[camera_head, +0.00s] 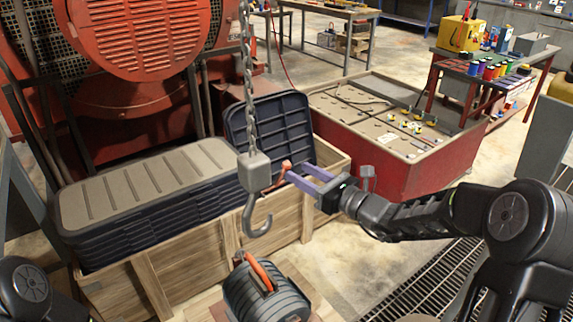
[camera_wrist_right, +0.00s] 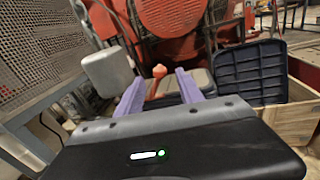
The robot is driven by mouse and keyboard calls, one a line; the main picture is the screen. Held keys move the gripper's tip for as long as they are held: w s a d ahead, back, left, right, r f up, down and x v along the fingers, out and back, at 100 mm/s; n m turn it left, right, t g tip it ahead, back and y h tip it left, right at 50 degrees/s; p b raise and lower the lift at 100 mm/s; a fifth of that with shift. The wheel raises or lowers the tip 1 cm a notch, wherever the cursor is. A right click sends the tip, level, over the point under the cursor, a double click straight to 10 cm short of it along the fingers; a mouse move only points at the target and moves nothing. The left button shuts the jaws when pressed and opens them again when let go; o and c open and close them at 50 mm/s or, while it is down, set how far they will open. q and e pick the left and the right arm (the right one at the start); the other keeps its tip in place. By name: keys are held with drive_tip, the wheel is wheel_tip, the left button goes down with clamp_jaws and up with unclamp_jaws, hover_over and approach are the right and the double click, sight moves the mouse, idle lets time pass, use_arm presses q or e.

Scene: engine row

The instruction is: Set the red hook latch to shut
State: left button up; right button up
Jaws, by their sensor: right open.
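The red hook latch (camera_head: 279,176) sticks out to the right and up from the grey block (camera_head: 254,172) of the hanging hook (camera_head: 257,218). My right gripper (camera_head: 297,173) is open at the latch's outer end, its two purple fingers pointing toward it. In the right wrist view the latch's round red end (camera_wrist_right: 158,72) shows between the open fingers (camera_wrist_right: 160,77); I cannot tell whether either touches it. The grey block (camera_wrist_right: 108,72) shows left of the fingers there. My left gripper is out of view.
A chain (camera_head: 249,90) holds the hook block. Below hangs or stands a dark ribbed load (camera_head: 265,300) with an orange handle (camera_head: 260,272). A wooden crate (camera_head: 195,262) with dark lids stands behind the hook. A red parts bin (camera_head: 375,170) is behind my right forearm.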

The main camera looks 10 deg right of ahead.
sight(287, 166)
drive_tip(key=p+x, duration=0.1)
drive_tip(key=x, duration=0.4)
drive_tip(key=shift+w+a, duration=0.2)
drive_tip(key=shift+w, duration=0.1)
drive_tip(key=shift+c, duration=0.4)
clamp_jaws()
drive_tip(key=shift+f, duration=0.1)
idle(0.6)
